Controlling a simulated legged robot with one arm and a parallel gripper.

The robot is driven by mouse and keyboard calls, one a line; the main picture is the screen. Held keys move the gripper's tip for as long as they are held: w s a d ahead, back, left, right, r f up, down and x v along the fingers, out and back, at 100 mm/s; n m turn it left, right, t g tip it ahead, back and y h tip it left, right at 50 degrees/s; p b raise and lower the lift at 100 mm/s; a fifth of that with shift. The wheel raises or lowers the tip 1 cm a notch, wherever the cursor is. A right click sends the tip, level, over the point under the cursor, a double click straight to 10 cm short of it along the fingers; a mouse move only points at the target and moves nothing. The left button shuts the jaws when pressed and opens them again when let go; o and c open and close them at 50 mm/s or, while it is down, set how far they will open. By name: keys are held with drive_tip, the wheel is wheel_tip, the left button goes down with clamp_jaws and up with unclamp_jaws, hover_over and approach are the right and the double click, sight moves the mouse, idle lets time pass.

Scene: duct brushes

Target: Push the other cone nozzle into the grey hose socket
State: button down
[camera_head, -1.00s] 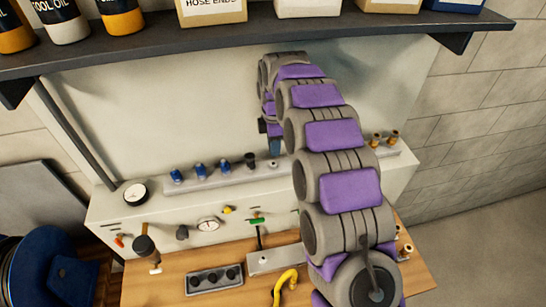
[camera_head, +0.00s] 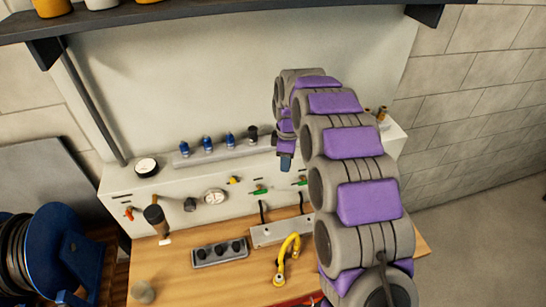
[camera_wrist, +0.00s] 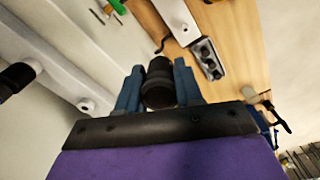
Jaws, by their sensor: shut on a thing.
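My gripper (camera_wrist: 158,88) is shut on a black cone nozzle (camera_wrist: 160,78), held between its two blue fingers in the wrist view. In the head view my gripper (camera_head: 286,162) hangs in front of the right part of a pale rail (camera_head: 215,153). Another black nozzle (camera_head: 252,133) stands on that rail, right of several blue nozzles (camera_head: 208,143). The wrist view shows a bare peg (camera_wrist: 87,104) beside a standing black nozzle (camera_wrist: 18,76). I cannot tell for sure which part is the grey hose socket; a small grey cylinder (camera_head: 142,292) stands on the bench.
On the bench (camera_head: 190,280) are a dark block with several black knobs (camera_head: 220,252), a grey block (camera_head: 280,232) and a yellow bent piece (camera_head: 288,258). A panel with gauges and valves (camera_head: 175,183) stands behind. A dark shelf (camera_head: 250,10) runs overhead. A blue reel (camera_head: 60,255) is at left.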

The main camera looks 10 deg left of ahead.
drive_tip(key=s+d+f+m+b, duration=0.2)
drive_tip(key=d+f+m+b, duration=0.2)
drive_tip(key=d+f+m, duration=0.2)
drive_tip(key=s+d+f+m+b, duration=0.2)
drive_tip(key=d+f+m+b, duration=0.3)
drive_tip(key=d, duration=0.3)
drive_tip(key=s+d+f+m+b, duration=0.2)
drive_tip(key=d+f+m+b, duration=0.3)
drive_tip(key=d, duration=0.3)
drive_tip(key=shift+s+f+m, duration=0.25)
drive_tip(key=shift+f+m, duration=0.55)
drive_tip(key=shift+m, duration=0.1)
drive_tip(key=shift+s+d, duration=0.1)
drive_tip(key=shift+d, duration=0.1)
